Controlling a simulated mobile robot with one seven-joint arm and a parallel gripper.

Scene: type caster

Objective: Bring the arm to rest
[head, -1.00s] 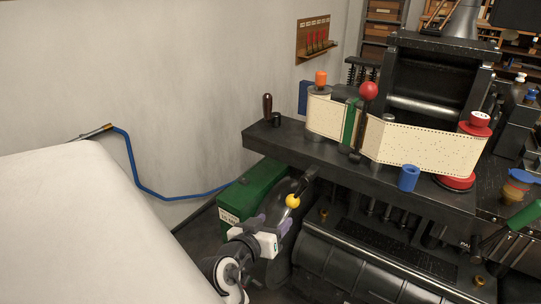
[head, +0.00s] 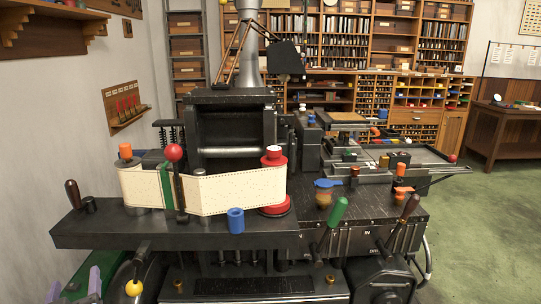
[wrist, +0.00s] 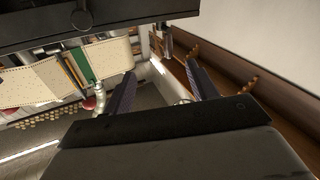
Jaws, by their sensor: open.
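My gripper (wrist: 160,70) is open, with its two dark ribbed fingers well apart and nothing between them in the wrist view. In the head view my gripper (head: 82,284) shows only as purple fingers at the bottom left corner, with the rest of the arm cut off by the frame. It is in front of and below the left part of the black caster bench (head: 150,232). A yellow ball knob (head: 134,288) is just right of the fingers.
A perforated paper ribbon (head: 235,190) runs across the bench to a red-topped spool (head: 274,158). Open green floor (head: 480,220) lies at the right.

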